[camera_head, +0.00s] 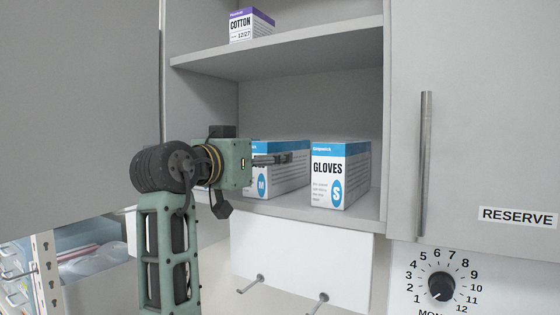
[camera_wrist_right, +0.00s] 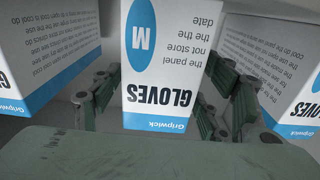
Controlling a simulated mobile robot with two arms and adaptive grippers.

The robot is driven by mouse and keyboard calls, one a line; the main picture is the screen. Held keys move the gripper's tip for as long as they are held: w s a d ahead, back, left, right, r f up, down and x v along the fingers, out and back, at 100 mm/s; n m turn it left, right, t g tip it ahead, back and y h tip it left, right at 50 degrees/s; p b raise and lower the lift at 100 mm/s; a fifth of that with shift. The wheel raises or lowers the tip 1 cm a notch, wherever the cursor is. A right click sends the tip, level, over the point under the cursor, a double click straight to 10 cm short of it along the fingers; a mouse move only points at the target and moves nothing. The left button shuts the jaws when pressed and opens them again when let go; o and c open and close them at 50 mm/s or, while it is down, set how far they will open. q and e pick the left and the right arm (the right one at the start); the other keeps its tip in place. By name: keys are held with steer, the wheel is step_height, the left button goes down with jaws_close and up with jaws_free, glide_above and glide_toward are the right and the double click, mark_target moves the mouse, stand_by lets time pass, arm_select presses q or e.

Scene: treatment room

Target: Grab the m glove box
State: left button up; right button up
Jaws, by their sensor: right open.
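The M glove box (camera_head: 288,181) is white with a blue top band and a blue oval marked M. It stands on the lower cabinet shelf, its front partly hidden by my right gripper (camera_head: 284,158) in the head view. In the right wrist view the M box (camera_wrist_right: 165,55) appears upside down, with GLOVES and M readable. The fingers of my right gripper (camera_wrist_right: 163,88) are open, one on each side of the box front. I cannot tell whether they touch it. My left gripper is out of view.
The S glove box (camera_head: 340,175) stands to the right on the same shelf (camera_head: 300,208). The wrist view shows a glove box on each side of the M box. A cotton box (camera_head: 250,25) sits on the upper shelf. A RESERVE cabinet door (camera_head: 480,120) is at the right.

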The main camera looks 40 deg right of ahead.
steer(key=p+x, duration=0.2)
steer(key=x, duration=0.1)
steer(key=p+x, duration=0.1)
steer(key=shift+d+r, duration=0.35)
steer(key=shift+d+f, duration=0.2)
steer(key=shift+d, duration=0.05)
steer(key=shift+w+a, duration=0.1)
steer(key=shift+a, duration=0.1)
steer(key=c, duration=0.7)
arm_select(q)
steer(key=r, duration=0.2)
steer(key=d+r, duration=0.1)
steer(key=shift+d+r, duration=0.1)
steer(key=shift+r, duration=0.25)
arm_select(e)
steer(key=shift+r, duration=0.1)
steer(key=c, duration=0.9)
